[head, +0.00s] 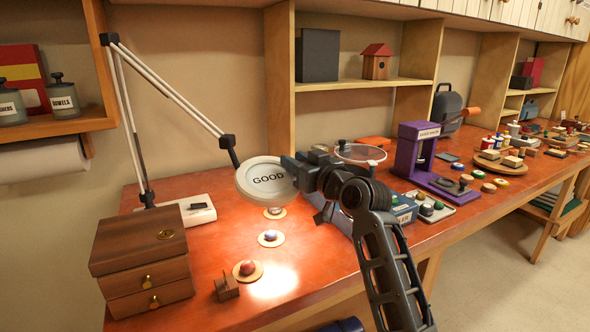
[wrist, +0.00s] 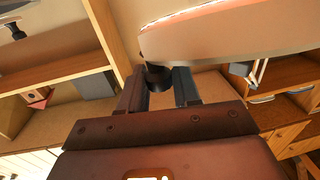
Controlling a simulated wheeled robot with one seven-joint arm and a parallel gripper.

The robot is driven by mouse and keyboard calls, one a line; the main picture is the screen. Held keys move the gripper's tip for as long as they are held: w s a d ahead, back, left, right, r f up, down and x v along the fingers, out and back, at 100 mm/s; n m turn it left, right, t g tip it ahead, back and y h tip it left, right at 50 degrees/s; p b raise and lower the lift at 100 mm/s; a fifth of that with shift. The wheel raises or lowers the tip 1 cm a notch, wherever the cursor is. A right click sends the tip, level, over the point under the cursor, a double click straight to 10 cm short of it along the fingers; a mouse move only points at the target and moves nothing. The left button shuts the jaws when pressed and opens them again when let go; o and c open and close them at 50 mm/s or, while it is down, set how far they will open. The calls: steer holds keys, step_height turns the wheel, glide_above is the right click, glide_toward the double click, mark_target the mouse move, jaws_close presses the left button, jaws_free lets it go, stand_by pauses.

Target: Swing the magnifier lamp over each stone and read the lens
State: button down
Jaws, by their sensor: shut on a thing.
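The magnifier lamp's round head (head: 245,184) hangs over the bench on a white jointed arm (head: 172,92). Its lens (head: 268,180) reads "GOOD". My gripper (head: 289,170) is at the right edge of the lamp head. In the wrist view, my gripper (wrist: 159,78) is shut on the lamp's short black handle (wrist: 158,77), and the lamp head (wrist: 225,32) fills the upper right.
A wooden drawer chest (head: 142,255) stands at the front left, with a small wooden block (head: 227,287) near the red stone. A purple stand (head: 420,150), a tray of stones (head: 430,207) and a blue box (head: 403,210) are to the right. Bright light pools at the front.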

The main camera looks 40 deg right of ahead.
steer(key=shift+w+a+f, duration=0.1)
steer(key=shift+a+f, duration=0.05)
steer(key=shift+f, duration=0.05)
steer(key=c, duration=1.1)
jaws_free()
steer(key=shift+o, duration=0.8)
steer(key=shift+r, duration=0.1)
steer(key=s+a+b, duration=0.1)
steer(key=s, duration=0.6)
steer(key=shift+s, duration=0.4)
steer(key=shift+a, duration=0.1)
